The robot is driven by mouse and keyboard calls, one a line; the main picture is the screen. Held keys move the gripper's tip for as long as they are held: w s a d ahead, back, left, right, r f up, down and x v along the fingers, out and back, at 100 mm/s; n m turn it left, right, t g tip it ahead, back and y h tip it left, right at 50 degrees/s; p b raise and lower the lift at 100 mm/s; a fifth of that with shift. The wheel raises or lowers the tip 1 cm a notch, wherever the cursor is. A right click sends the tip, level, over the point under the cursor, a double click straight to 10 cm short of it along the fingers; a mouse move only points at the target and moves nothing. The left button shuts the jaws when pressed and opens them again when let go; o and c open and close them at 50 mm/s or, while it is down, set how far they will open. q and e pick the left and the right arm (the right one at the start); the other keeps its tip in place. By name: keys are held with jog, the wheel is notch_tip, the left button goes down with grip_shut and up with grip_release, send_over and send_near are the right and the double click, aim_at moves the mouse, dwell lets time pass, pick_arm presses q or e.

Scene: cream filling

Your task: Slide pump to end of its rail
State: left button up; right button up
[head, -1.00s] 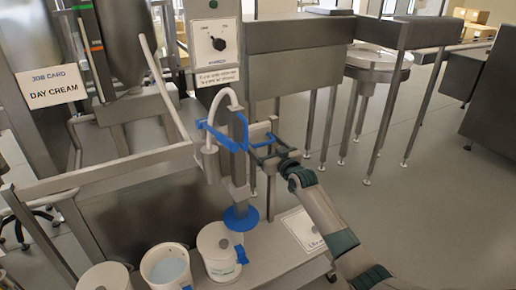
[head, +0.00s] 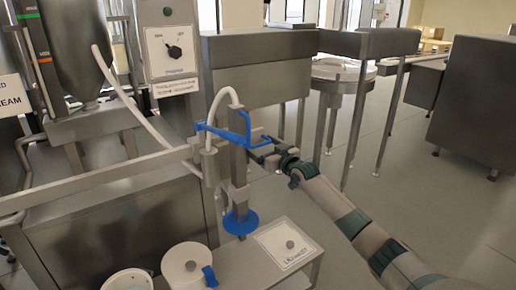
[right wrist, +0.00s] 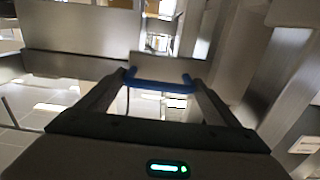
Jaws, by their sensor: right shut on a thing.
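The pump (head: 239,182) is a steel upright body with a white hose on top and a blue disc (head: 240,222) at its foot. It hangs on the steel rail (head: 110,177), close to the rail's right end. My right gripper (head: 262,150) is shut on the pump's blue handle (head: 246,124). In the right wrist view the blue handle (right wrist: 160,86) lies across between the two fingers. The disc hangs beside the label plate (head: 288,243), to the right of the nearest white bucket (head: 187,265). My left gripper is not in view.
A second white bucket (head: 128,280) is cut off at the bottom edge. A control box with a knob (head: 170,50) stands behind the rail. A steel cabinet (head: 255,70) stands behind the pump. The floor right of my right arm is clear.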

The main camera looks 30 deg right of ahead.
jog(key=shift+d+r, duration=0.1)
jog(key=shift+d, duration=0.05)
jog(key=o, duration=1.2)
jog(key=shift+d, duration=0.1)
jog(key=shift+s, duration=0.1)
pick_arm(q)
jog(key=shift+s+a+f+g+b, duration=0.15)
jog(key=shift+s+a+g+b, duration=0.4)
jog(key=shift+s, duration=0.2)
pick_arm(e)
jog(key=s, duration=1.7)
jog(key=shift+d, duration=0.3)
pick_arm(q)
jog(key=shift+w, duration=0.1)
pick_arm(e)
jog(key=shift+s, duration=0.1)
